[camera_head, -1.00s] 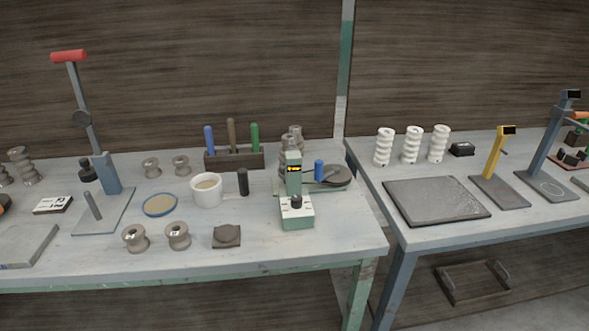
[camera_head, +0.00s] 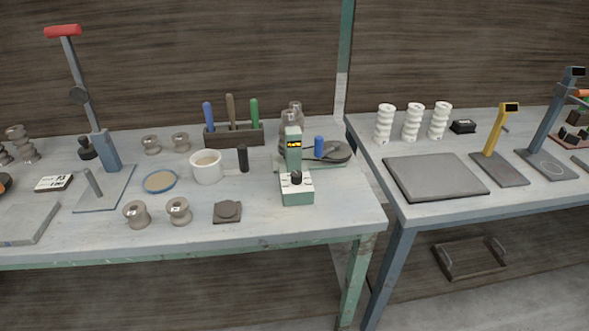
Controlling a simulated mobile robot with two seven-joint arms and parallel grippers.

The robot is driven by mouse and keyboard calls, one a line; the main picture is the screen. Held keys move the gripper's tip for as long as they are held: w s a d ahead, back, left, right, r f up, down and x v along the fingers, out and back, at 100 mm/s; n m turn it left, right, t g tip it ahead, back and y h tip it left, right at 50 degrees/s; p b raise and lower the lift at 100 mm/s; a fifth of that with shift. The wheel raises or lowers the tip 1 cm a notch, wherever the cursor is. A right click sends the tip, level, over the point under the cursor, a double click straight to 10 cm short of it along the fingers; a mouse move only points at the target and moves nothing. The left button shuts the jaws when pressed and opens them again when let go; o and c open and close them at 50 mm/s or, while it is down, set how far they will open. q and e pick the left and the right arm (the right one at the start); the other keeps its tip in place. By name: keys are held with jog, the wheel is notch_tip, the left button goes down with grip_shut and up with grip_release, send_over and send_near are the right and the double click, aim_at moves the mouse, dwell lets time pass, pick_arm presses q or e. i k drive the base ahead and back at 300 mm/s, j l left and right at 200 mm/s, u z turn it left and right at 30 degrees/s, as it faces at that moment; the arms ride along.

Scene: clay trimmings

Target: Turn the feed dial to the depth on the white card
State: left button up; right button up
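A green box-shaped device with a white top face (camera_head: 297,187) stands near the right end of the left bench. A black knob (camera_head: 296,177), which looks like the feed dial, sits on that face; its setting is too small to read. A post behind it carries a small dark display with yellow characters (camera_head: 294,145), also unreadable. A white card with black writing (camera_head: 53,183) rests on a dark block at the left of the bench; its text is too small to read. Neither of my grippers is in view.
A white cup (camera_head: 206,167), a black cylinder (camera_head: 243,158), a blue-rimmed dish (camera_head: 160,181) and grey spools (camera_head: 179,211) stand left of the device. A dark square block (camera_head: 227,212) lies nearer the front edge. The bench front beside the device is clear.

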aim_at(296, 175)
jog(key=j+u, duration=0.25)
jog(key=u, duration=0.15)
jog(key=j+u, duration=0.25)
jog(key=u, duration=0.15)
jog(key=i+j+u, duration=0.15)
jog(key=u, duration=0.25)
jog(key=j, duration=0.1)
